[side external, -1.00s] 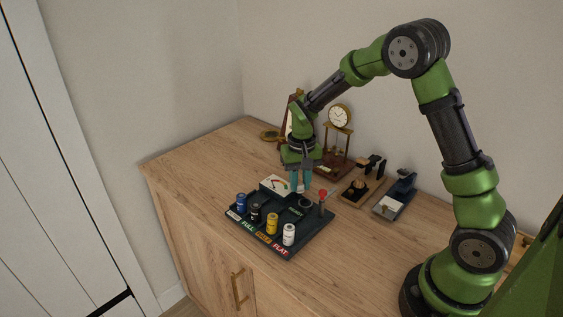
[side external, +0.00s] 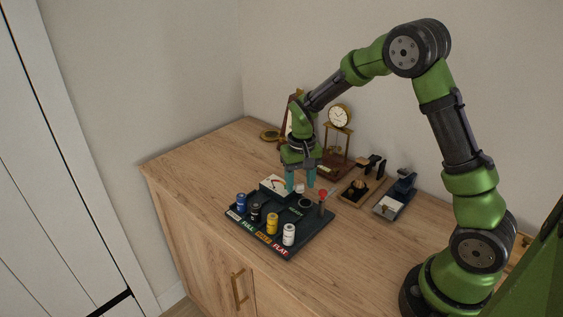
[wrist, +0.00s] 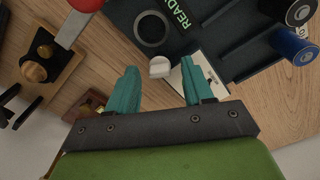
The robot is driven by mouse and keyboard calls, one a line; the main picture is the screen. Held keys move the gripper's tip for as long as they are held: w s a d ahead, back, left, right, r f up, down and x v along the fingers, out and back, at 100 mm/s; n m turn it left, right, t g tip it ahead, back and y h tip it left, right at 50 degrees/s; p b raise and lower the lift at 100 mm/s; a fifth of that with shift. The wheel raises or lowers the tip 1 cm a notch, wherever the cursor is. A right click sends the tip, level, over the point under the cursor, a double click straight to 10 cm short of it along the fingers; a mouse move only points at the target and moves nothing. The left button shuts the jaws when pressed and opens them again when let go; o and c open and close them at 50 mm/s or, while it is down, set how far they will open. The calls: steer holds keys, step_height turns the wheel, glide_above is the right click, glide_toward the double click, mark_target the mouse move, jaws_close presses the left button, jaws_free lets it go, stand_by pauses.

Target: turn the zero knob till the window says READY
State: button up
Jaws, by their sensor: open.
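The control box (side external: 262,243) sits on the wooden cabinet top. Its window (wrist: 186,12) shows READY in pale letters at the top of the wrist view; the same word shows faintly in the side view (side external: 296,211). A small pale knob (wrist: 159,68), apparently the zero knob, lies beside the white needle meter (wrist: 213,84). The meter also shows in the side view (side external: 273,184). My gripper (wrist: 160,64) is open, its two teal fingers apart with the knob showing between their tips. I cannot tell whether either finger touches it.
Blue, black, yellow and white cylinders (side external: 289,234) stand along the box's front. A red-topped lever (side external: 322,195) stands at its right, beside a dark ring (side external: 305,203). A clock (side external: 340,116) and small devices (side external: 395,198) stand behind and right. Cabinet top at left is clear.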

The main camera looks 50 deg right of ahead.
step_height(320, 180, up, 17)
stand_by(0.6)
steer(key=shift+w, duration=0.1)
steer(key=s+a+r+n+t+y, duration=0.1)
steer(key=s+a+t, duration=0.2)
steer(key=s, duration=0.6)
steer(key=s+a+r+n+t+y, duration=0.1)
steer(key=s+a+t, duration=0.3)
steer(key=s, duration=0.5)
steer(key=shift+s+a+r, duration=0.35)
steer(key=shift+a+r, duration=0.05)
steer(key=shift+a, duration=0.75)
